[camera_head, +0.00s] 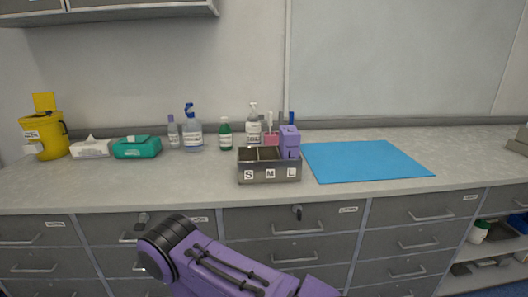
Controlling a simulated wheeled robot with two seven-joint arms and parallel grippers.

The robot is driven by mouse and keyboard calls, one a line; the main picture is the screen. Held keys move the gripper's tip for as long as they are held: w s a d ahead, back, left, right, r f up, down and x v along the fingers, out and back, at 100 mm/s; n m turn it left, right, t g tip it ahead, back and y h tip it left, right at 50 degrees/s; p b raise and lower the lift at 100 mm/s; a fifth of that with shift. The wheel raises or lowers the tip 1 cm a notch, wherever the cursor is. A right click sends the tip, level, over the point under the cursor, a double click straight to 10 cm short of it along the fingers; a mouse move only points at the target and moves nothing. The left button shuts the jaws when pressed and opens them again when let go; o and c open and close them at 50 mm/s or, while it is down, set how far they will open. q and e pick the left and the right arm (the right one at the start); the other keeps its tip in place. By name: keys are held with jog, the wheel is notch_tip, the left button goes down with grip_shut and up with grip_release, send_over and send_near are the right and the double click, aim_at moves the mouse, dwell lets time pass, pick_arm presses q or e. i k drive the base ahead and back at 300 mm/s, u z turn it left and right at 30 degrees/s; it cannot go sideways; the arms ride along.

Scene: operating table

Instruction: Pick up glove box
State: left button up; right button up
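A purple box (290,142) marked with an L, which looks like the glove box, stands upright at the right end of a grey divided holder (270,175). The holder sits near the counter's front edge, and its front carries the labels S, M and L. The purple box is above the L label, and its lower part is hidden by the holder's front. The other holder sections look dark and empty. Neither of my grippers shows in the head view. A purple and black arm link of mine crosses the bottom middle, below and in front of the counter.
A blue mat (365,161) lies flat and bare right of the holder. Behind the holder stand a pump bottle (253,128) and a pink item (271,137). Left are a green bottle (225,135), spray bottle (192,132), teal pack (137,147), white tissue box (92,149) and yellow bin (46,132).

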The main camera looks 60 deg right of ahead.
aim_at(289, 137)
jog(key=i, duration=1.05)
jog(key=z, duration=2.55)
